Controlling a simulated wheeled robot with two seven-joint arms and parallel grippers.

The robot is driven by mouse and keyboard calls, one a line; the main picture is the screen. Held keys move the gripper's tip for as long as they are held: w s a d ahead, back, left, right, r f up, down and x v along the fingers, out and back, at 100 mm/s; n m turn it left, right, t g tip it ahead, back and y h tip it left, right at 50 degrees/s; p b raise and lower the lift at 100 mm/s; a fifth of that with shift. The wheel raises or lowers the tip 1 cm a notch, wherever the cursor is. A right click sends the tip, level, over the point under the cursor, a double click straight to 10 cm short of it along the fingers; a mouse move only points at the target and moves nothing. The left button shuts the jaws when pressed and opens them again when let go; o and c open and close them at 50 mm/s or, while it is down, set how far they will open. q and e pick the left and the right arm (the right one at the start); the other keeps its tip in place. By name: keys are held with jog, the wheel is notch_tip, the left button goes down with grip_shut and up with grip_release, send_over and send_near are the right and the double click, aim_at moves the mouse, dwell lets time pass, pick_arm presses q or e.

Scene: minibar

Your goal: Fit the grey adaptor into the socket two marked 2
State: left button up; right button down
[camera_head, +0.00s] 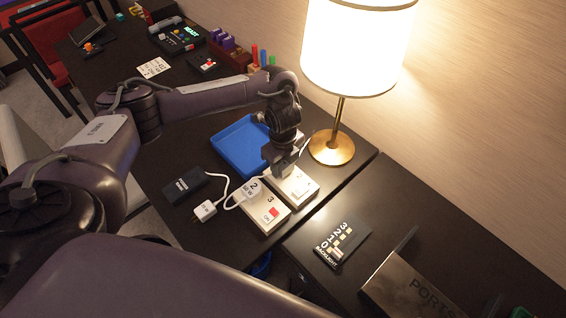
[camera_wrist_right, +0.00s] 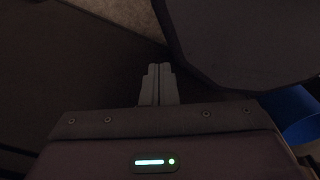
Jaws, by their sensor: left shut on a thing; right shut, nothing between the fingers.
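My left gripper (camera_head: 283,168) is in the head view, pointing down over the far part of the white socket unit. It is shut on a small grey piece, which I take to be the grey adaptor; the fingers hide most of it. The white unit (camera_head: 277,221) carries a 3 and a red switch. My right gripper (camera_wrist_right: 158,85) is shut and empty in the right wrist view.
A white cable joins the plug to a white block (camera_head: 205,211). A black box (camera_head: 184,185) and blue tray (camera_head: 238,147) lie nearby. The lit lamp (camera_head: 334,148) stands close behind the gripper. A black numbered panel (camera_head: 341,245) and a PORTS box (camera_head: 408,285) are at right.

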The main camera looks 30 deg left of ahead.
pick_arm(q)
jog(key=shift+f+b, duration=0.35)
jog(key=shift+f, duration=0.25)
jog(key=o, duration=1.1)
notch_tip(320, 180, up, 8)
jog(key=shift+r+p, duration=0.1)
jog(key=shift+p, duration=0.85)
